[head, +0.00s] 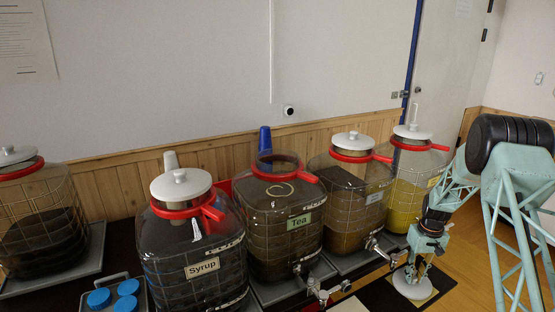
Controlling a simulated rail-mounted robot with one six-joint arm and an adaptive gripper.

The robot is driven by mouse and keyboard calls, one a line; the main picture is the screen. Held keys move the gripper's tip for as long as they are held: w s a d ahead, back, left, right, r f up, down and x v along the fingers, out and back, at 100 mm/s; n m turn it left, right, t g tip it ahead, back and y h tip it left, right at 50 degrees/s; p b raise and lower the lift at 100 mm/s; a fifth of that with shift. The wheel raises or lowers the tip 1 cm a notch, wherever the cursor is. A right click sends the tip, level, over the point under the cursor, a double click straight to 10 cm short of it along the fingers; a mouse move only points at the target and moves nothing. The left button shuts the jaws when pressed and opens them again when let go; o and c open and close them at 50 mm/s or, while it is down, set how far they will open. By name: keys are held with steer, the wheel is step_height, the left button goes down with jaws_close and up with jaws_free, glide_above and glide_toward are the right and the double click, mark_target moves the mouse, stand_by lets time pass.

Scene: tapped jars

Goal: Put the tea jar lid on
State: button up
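The tea jar (283,235) stands in the row of jars with a green "Tea" label. Its mouth is uncovered, with a red collar (262,172) around the neck and dark liquid inside.
The syrup jar (196,240) stands left of the tea jar, and a brown-filled jar (347,200) and a yellow-filled jar (412,175) stand right; all have white lids. Metal taps (322,291) stick out in front. Blue caps (127,289) sit on a tray at the lower left.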

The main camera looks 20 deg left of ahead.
steer(key=c, duration=0.3)
steer(key=shift+r, duration=0.2)
steer(key=shift+r+p, duration=1.3)
steer(key=shift+r, duration=2)
steer(key=shift+r, duration=0.15)
